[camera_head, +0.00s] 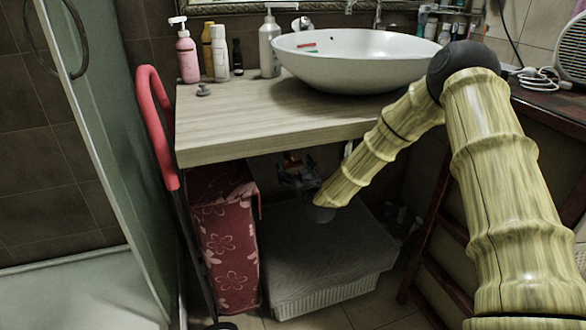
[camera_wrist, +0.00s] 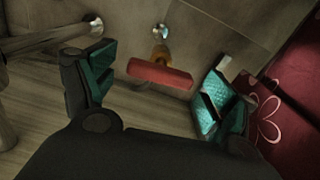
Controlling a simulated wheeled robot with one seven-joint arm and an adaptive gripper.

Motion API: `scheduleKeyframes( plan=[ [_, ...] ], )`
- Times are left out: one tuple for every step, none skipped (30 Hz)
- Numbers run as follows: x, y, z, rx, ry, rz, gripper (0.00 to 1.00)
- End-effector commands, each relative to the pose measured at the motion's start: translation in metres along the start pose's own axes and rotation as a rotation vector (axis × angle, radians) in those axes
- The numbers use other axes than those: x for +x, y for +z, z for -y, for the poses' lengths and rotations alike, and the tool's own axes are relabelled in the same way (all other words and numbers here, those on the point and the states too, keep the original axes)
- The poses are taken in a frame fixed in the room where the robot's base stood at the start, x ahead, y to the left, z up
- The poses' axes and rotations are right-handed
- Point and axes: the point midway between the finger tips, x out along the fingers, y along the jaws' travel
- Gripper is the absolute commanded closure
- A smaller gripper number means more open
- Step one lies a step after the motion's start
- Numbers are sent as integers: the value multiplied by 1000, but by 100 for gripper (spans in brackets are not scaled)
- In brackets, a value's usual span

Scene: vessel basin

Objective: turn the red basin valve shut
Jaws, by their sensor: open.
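The red basin valve (camera_wrist: 160,74) shows in the wrist view as a red bar handle on a brass-coloured stem, below a small chrome fitting on the wall. My gripper (camera_wrist: 150,93) is open, with one dark and teal finger on each side of the handle in the picture. I see no contact between the fingers and the handle, though the depth gap is hard to tell. In the head view my gripper (camera_head: 296,170) is under the countertop in shadow, above the grey lidded box. The valve is too dark to make out clearly there.
The wooden countertop (camera_head: 235,115) with the white basin (camera_head: 350,75) overhangs my gripper. A grey lidded box (camera_head: 320,255) stands below it, and a red flowered box (camera_head: 225,240) to its left. A metal pipe (camera_wrist: 50,40) runs at the left in the wrist view.

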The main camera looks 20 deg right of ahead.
Motion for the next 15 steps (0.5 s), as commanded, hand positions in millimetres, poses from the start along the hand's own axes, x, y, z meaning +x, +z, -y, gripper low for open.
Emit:
scheduleKeyframes(
  plan=[
    [4,1,0,0,1,-1,14],
    [7,1,0,0,1,-1,14],
    [9,0,0,0,0,0,14],
    [10,0,0,0,0,0,14],
    [11,0,0,0,0,1,14],
    [12,0,0,0,0,1,14],
    [13,0,0,0,0,1,14],
    [13,0,0,0,0,1,14],
    [14,0,0,0,0,1,14],
    [14,0,0,0,0,1,14],
    [14,0,0,0,0,1,14],
    [14,0,0,0,0,1,14],
    [14,0,0,0,0,1,14],
    [14,0,0,0,0,1,14],
    [13,0,0,0,0,1,16]
  ],
)
